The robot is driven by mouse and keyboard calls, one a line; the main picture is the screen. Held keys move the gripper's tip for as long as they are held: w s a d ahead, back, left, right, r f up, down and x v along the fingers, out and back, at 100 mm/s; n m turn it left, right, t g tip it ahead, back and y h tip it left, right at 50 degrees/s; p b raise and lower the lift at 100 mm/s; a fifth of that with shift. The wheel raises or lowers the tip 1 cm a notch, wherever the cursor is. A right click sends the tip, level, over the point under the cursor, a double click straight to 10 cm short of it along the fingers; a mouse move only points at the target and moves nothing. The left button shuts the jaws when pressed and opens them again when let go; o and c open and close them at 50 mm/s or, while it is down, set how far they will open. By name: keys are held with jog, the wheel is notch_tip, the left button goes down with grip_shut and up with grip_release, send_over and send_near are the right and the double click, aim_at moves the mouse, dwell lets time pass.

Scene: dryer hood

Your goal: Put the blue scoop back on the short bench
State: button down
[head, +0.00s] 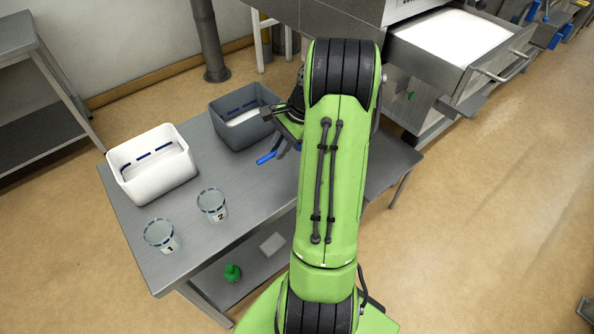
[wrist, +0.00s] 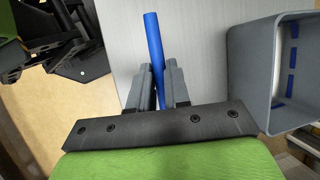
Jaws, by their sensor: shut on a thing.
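My gripper (wrist: 159,85) is shut on the blue scoop (wrist: 153,38). In the wrist view its blue handle stands out between the two grey fingers, and the scoop's bowl is not seen. In the head view the scoop's blue handle (head: 267,158) shows just left of my green arm, which hides most of the gripper. The grey metal bench (head: 245,185) lies below the handle. I cannot tell whether the scoop touches the bench top.
A grey bin (head: 228,135) stands on the bench close to the gripper; in the wrist view it is at right. A white bin (head: 150,178) and two cups, marked 1 (head: 161,237) and 2 (head: 212,205), stand further left. An open drawer (head: 463,50) holds white material.

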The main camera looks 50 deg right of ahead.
notch_tip(320, 180, down, 9)
jog(key=shift+b, duration=1.1)
jog(key=shift+f, duration=0.1)
jog(key=c, duration=1.1)
grip_release()
